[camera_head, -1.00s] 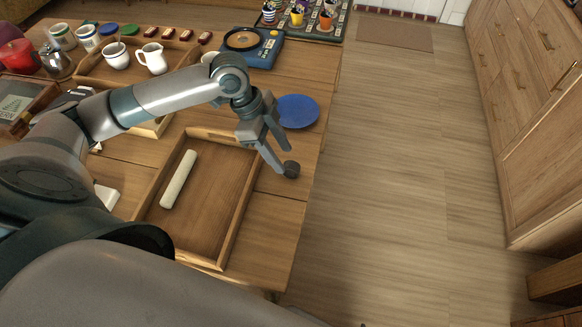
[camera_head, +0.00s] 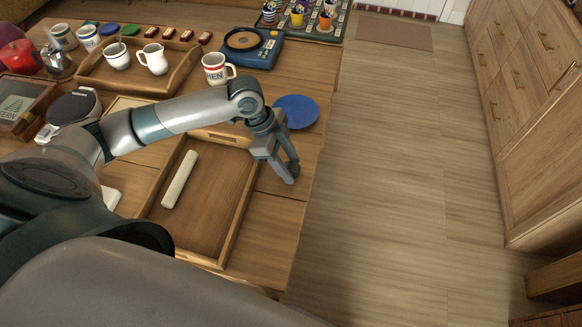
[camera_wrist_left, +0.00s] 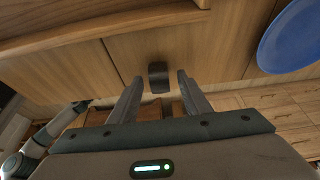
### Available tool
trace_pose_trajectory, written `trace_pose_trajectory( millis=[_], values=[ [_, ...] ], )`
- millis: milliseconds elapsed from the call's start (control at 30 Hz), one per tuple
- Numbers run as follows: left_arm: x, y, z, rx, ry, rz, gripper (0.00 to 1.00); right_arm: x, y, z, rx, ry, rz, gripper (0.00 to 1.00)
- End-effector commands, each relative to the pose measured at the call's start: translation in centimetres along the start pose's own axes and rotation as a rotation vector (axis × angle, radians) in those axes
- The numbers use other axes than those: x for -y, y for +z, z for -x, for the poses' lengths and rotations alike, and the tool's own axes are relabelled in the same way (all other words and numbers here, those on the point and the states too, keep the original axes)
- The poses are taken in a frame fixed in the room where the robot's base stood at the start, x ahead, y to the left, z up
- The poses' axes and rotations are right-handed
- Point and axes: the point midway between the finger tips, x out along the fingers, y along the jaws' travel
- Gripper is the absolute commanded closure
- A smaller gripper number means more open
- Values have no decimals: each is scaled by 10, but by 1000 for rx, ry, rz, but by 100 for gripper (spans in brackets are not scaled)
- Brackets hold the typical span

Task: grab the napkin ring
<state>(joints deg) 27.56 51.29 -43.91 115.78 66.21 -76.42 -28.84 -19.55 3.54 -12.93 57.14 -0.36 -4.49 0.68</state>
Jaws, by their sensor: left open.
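The napkin ring (camera_wrist_left: 158,77) looks like a small dark ring or band on the wooden table. In the left wrist view it shows near the middle, between my fingertips, with a gap on each side. My left gripper (camera_head: 290,174) is open and points down at the table's right edge, beside the wooden tray; its fingers also show in the left wrist view (camera_wrist_left: 160,78). In the head view the ring is hidden by the gripper. My right gripper is not in view.
A wooden tray (camera_head: 238,222) holding a pale rolling-pin-like stick (camera_head: 180,180) lies left of the gripper. A blue plate (camera_head: 297,111) lies just beyond it. A mug (camera_head: 215,69) stands farther back. The table edge is close on the right, with open floor beyond.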

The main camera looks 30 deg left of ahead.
Motion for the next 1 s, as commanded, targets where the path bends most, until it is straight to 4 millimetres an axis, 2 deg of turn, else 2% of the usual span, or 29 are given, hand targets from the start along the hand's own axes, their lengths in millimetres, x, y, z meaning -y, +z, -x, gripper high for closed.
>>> trace_pose_trajectory(
  millis=[167,500,533,567,700,1000],
  values=[
    [0,0,-4,1,0,0,56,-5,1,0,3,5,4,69],
    [0,0,-3,1,0,0,56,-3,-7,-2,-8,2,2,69],
    [0,0,-3,1,0,0,59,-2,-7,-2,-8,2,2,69],
    [0,0,-3,1,0,0,66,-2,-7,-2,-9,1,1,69],
    [0,0,-3,1,0,0,99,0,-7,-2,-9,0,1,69],
    [0,0,-3,1,-1,0,100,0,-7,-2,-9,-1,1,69]
  ],
)
